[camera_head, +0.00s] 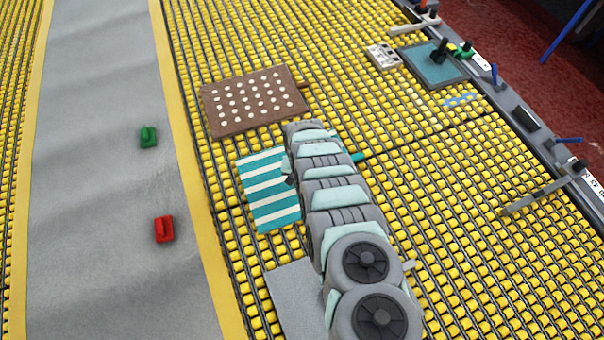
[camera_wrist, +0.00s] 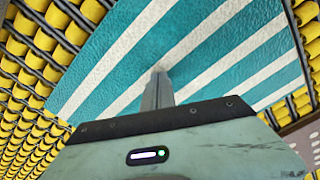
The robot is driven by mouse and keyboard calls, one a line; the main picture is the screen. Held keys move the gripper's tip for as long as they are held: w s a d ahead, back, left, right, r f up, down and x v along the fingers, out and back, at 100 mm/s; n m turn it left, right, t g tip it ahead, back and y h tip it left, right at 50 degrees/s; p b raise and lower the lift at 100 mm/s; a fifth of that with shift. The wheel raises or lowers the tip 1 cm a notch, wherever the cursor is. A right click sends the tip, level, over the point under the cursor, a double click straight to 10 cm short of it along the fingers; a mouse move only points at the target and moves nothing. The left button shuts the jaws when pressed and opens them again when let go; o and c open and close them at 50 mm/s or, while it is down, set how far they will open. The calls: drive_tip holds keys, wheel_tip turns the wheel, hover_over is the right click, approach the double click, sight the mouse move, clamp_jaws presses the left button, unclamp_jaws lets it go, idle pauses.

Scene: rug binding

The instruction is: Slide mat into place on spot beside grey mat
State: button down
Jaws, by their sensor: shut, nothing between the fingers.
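A teal-and-white striped mat (camera_head: 268,190) lies on the yellow rollers, left of my arm in the head view. Its right part is hidden behind my arm. The grey mat (camera_head: 292,300) lies below it, with a strip of bare rollers between the two; my arm covers part of its right side. In the wrist view, my gripper (camera_wrist: 160,76) is shut and empty, its fingertips over the striped mat (camera_wrist: 225,45). I cannot tell whether the tips touch the mat. The fingertips are not clear in the head view.
A brown mat with white dots (camera_head: 255,101) lies just above the striped mat. A grey walkway (camera_head: 100,180) at left holds a green block (camera_head: 148,137) and a red block (camera_head: 164,229). Rollers right of my arm are mostly clear.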

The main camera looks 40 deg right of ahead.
drive_tip(key=shift+s+a+r+p, duration=0.1)
drive_tip(key=shift+s+a+p, duration=1.1)
drive_tip(key=shift+p, duration=1.15)
drive_tip(key=shift+s+f, duration=0.2)
drive_tip(key=shift+s+a+p, duration=0.1)
drive_tip(key=shift+p, duration=0.2)
drive_tip(key=shift+s+a+r+p, duration=0.15)
drive_tip(key=shift+s+a+p, duration=0.15)
drive_tip(key=shift+s+p, duration=0.5)
drive_tip(key=shift+s+a+p, duration=0.3)
drive_tip(key=shift+s+p, duration=0.4)
drive_tip(key=shift+p, duration=0.2)
drive_tip(key=shift+s+a+f, duration=0.1)
drive_tip(key=shift+s+f, duration=0.15)
drive_tip(key=shift+s, duration=0.05)
